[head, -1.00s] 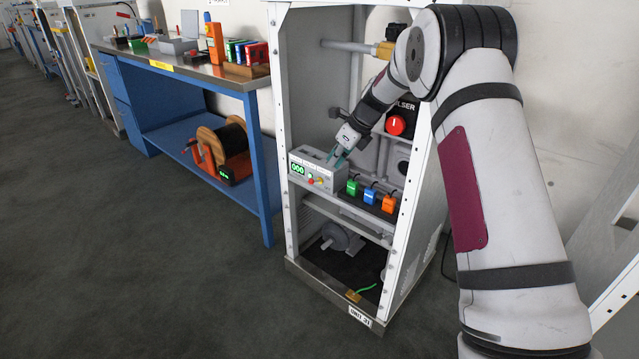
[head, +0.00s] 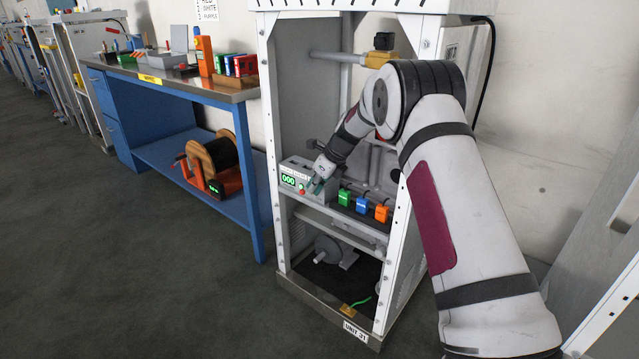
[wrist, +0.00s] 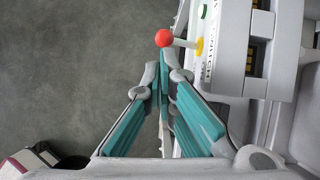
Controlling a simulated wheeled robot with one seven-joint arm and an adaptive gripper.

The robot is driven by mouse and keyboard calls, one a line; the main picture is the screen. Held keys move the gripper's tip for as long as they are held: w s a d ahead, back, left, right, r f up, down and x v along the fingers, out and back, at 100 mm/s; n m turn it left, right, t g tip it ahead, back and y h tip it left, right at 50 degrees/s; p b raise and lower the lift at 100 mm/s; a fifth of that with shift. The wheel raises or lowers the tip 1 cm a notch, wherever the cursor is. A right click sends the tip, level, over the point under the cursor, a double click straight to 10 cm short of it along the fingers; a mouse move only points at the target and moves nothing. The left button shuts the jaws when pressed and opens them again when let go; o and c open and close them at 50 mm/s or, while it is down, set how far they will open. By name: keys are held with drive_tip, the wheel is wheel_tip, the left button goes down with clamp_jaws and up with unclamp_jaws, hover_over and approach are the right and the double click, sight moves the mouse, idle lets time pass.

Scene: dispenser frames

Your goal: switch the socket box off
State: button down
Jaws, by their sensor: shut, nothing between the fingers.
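The socket box, a grey box (head: 318,190) with a lit green "000" display (head: 288,180), sits on the cabinet's middle shelf. In the wrist view its grey body (wrist: 232,60) is at the upper right, with dark slots holding gold-coloured parts. A lever with a red ball tip (wrist: 164,38) and yellow base (wrist: 199,47) sticks out from its front. The red ball also shows in the head view (head: 302,191). My gripper (wrist: 161,72) is shut and empty, its tips just below the ball in the wrist picture. I cannot tell whether they touch. The head view shows my gripper (head: 314,187) at the box's front.
Green (head: 344,197), blue (head: 362,205) and orange (head: 382,213) plugs stand right of the box. The white cabinet post (head: 270,130) is close on the left. A blue workbench (head: 258,180) holds tools and a cable reel (head: 212,160). Open floor lies in front.

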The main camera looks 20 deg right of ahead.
drive_tip(key=shift+x, duration=0.8)
drive_tip(key=shift+s+a+f+n+t+h, duration=0.35)
drive_tip(key=shift+t+h, duration=0.25)
drive_tip(key=shift+h, duration=0.2)
drive_tip(key=f+t+h, duration=0.1)
drive_tip(key=h, duration=0.1)
drive_tip(key=f+n+t+h+b, duration=0.1)
drive_tip(key=f+t+h, duration=0.1)
drive_tip(key=shift+s+a, duration=0.25)
drive_tip(key=shift+a, duration=0.15)
idle(0.4)
drive_tip(key=shift+r, duration=0.1)
drive_tip(key=shift+r+p, duration=0.45)
drive_tip(key=shift+r, duration=0.3)
